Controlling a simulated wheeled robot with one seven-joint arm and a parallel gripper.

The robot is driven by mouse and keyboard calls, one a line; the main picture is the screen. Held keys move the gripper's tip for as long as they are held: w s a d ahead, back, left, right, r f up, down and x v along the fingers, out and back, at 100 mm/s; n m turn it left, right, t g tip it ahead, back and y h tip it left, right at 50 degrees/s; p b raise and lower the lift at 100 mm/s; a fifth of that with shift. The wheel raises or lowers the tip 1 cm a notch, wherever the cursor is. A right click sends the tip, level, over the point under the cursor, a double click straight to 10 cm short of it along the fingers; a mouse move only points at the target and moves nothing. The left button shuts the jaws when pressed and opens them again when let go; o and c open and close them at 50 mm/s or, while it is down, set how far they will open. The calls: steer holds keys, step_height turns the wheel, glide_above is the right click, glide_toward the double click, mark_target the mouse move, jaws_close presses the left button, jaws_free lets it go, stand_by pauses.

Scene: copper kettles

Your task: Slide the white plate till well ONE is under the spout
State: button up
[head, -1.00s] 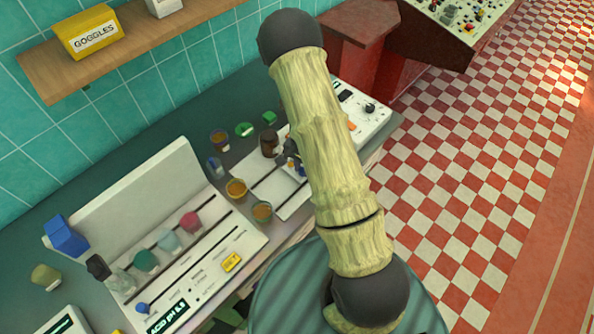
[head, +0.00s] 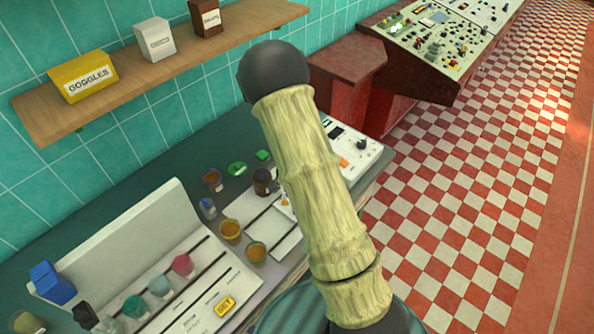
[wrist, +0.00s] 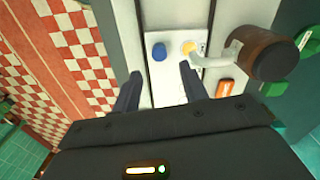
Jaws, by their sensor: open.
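The white plate (wrist: 162,76) lies in the wrist view, with a round blue spot (wrist: 159,51) and a yellow spot (wrist: 188,47) on it. I cannot read which well is ONE. A dark brown kettle (wrist: 262,54) stands to the right; its pale spout (wrist: 213,60) reaches left and ends at the yellow spot. The kettle also shows in the head view (head: 263,184). My gripper (wrist: 160,68) is open, its two dark fingers apart at the near part of the plate. I cannot tell whether they touch it. In the head view my arm hides the gripper and most of the plate.
An orange block (wrist: 226,88) sits right of the fingers. In the head view, amber cups (head: 230,230) stand left of the kettle, and a white rack (head: 130,255) with several coloured vessels stands further left. A shelf (head: 150,75) hangs above.

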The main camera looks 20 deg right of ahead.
step_height(320, 180, up, 12)
steer(key=shift+b, duration=0.3)
steer(key=shift+f, duration=0.1)
stand_by(0.3)
steer(key=s+a+r+n+t, duration=0.1)
steer(key=s+r+n, duration=0.2)
steer(key=s+n, duration=0.2)
steer(key=s+a+r+n+t, duration=0.1)
steer(key=s+a+r+n, duration=0.1)
steer(key=s+n, duration=0.3)
steer(key=s+r, duration=0.1)
steer(key=s, duration=0.3)
steer(key=shift+a+t, duration=0.2)
steer(key=shift+t, duration=0.1)
